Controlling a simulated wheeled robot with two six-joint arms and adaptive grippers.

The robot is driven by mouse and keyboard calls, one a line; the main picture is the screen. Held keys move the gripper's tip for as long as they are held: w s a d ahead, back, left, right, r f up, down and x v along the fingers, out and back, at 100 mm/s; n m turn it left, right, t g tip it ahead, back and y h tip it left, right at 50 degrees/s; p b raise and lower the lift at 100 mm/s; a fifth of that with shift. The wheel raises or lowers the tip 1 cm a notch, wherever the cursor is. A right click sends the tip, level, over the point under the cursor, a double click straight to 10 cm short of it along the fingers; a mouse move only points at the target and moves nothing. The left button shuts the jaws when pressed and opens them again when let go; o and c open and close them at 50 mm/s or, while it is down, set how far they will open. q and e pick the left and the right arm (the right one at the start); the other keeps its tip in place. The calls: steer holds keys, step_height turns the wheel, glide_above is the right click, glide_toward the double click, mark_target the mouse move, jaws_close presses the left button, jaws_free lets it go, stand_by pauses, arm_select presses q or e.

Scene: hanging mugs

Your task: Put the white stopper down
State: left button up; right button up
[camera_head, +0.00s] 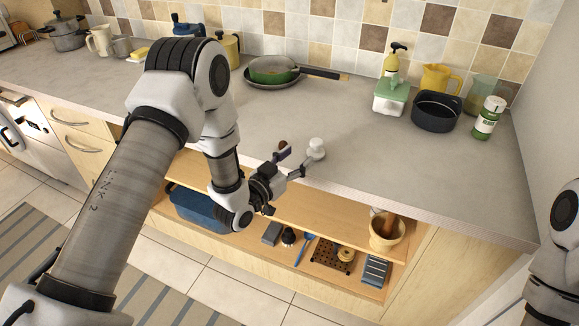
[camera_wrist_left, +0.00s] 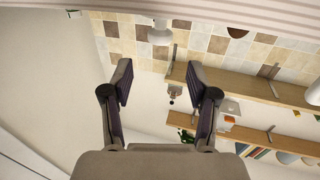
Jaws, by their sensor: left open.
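The white stopper (camera_head: 316,148) is on the grey counter (camera_head: 370,165) near its front edge, in the head view. My left gripper (camera_head: 290,162) is at the front edge of the counter, with its fingers spread and nothing between them. The stopper is just past the fingertips, to their right; whether one finger touches it I cannot tell. In the left wrist view the left gripper (camera_wrist_left: 160,82) also shows open and empty. I cannot identify the stopper for sure in that view. My right gripper is out of view.
A pan (camera_head: 270,76) lies at the back. A black pot (camera_head: 437,110), a green-lidded box (camera_head: 391,96) and a green-and-white jar (camera_head: 489,118) stand at the right. An open shelf (camera_head: 340,215) holding a wooden pot (camera_head: 387,231) is below. The counter's middle is clear.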

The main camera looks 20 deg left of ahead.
arm_select(q)
steer(key=s+a+f+n+g+y, duration=0.1)
steer(key=s+f+n+g+y, duration=0.15)
steer(key=s+f+g, duration=1.1)
steer(key=s+f, duration=0.3)
steer(key=s, duration=0.4)
steer(key=s+a+f+n+g+y, duration=0.1)
steer(key=s+f, duration=0.3)
steer(key=s, duration=0.4)
steer(key=s+a+f+g+y, duration=0.1)
steer(key=s+f+g, duration=0.2)
steer(key=s, duration=0.5)
steer(key=shift+s+a+f, duration=0.15)
steer(key=shift+s+f, duration=0.1)
steer(key=shift+f, duration=0.65)
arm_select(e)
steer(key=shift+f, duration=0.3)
